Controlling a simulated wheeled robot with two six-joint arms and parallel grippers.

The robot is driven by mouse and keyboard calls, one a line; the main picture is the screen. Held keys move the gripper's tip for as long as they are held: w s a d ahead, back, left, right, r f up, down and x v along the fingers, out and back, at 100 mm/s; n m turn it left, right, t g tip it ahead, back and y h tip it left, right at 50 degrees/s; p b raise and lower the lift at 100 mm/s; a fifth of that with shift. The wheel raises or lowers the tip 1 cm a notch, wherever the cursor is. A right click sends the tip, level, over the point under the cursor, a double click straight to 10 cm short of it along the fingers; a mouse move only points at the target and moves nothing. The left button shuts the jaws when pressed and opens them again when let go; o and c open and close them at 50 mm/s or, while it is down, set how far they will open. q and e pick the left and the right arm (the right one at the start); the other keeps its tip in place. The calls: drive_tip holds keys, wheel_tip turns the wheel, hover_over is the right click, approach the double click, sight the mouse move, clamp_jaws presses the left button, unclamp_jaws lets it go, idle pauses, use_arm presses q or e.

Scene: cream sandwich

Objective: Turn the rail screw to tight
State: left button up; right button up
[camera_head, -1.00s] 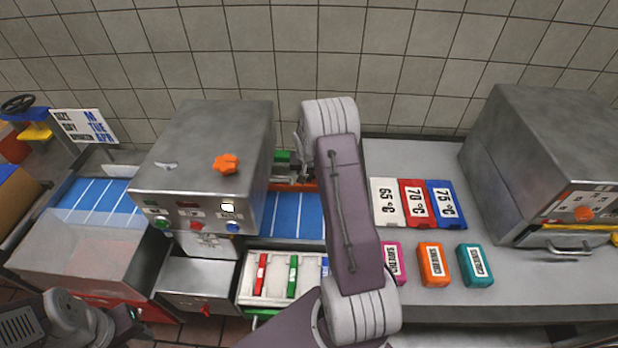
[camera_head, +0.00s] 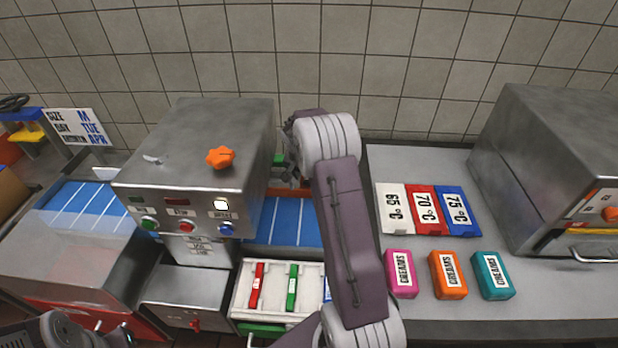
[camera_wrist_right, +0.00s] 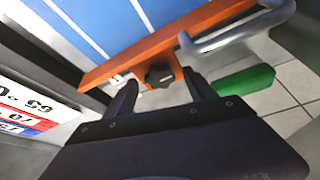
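The rail screw is a dark knob (camera_wrist_right: 159,76) on an orange rail (camera_wrist_right: 130,57) beside the blue conveyor, seen in the right wrist view. My right gripper (camera_wrist_right: 160,90) is open in that view, with its two dark fingers apart on either side of the knob's near side; contact cannot be told. In the head view the right arm hides the knob, and the gripper lies behind the machine's right edge. The orange rail shows partly there (camera_head: 288,191).
A metal machine (camera_head: 195,150) with an orange knob (camera_head: 220,157) stands left of the right arm. A curved metal handle (camera_wrist_right: 235,35) and a green block (camera_wrist_right: 245,82) are close to the right gripper. Coloured cards and boxes (camera_head: 447,274) lie on the right counter.

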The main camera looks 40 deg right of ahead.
drive_tip(key=shift+r, duration=0.1)
drive_tip(key=v, duration=0.9)
